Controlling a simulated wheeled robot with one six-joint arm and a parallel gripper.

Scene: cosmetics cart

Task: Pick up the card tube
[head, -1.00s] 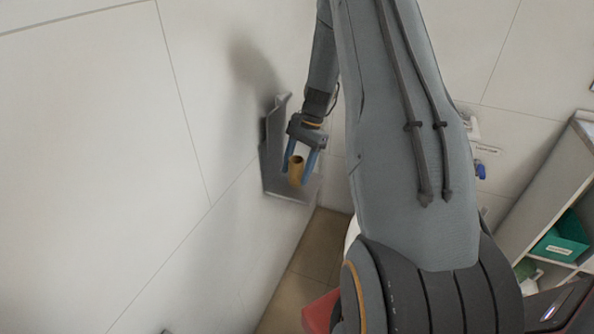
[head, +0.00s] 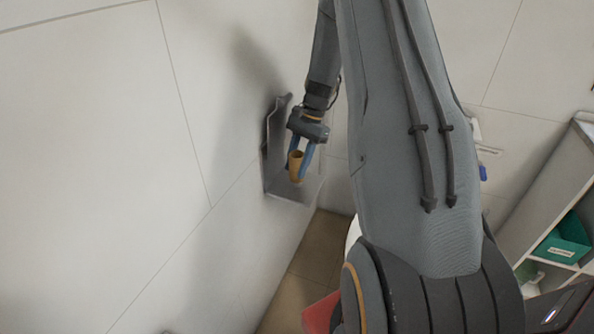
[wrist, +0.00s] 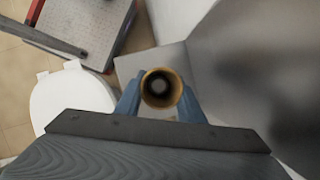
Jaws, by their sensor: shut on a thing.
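The card tube (head: 296,166) is a short brown hollow cylinder. My gripper (head: 302,162) has its two blue fingers shut on it, one on each side, in the head view. In the wrist view the card tube (wrist: 161,88) shows its open round end between the blue fingers (wrist: 160,100). The tube is over the grey metal shelf (head: 292,191) fixed at the wall. I cannot tell whether its lower end still touches the shelf.
The shelf's raised metal side stands close to my gripper at the left. A white round-fronted object (wrist: 70,98) and a grey-topped, red-edged thing (wrist: 88,22) lie below. A shelf unit with a green bin (head: 566,240) stands at the right.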

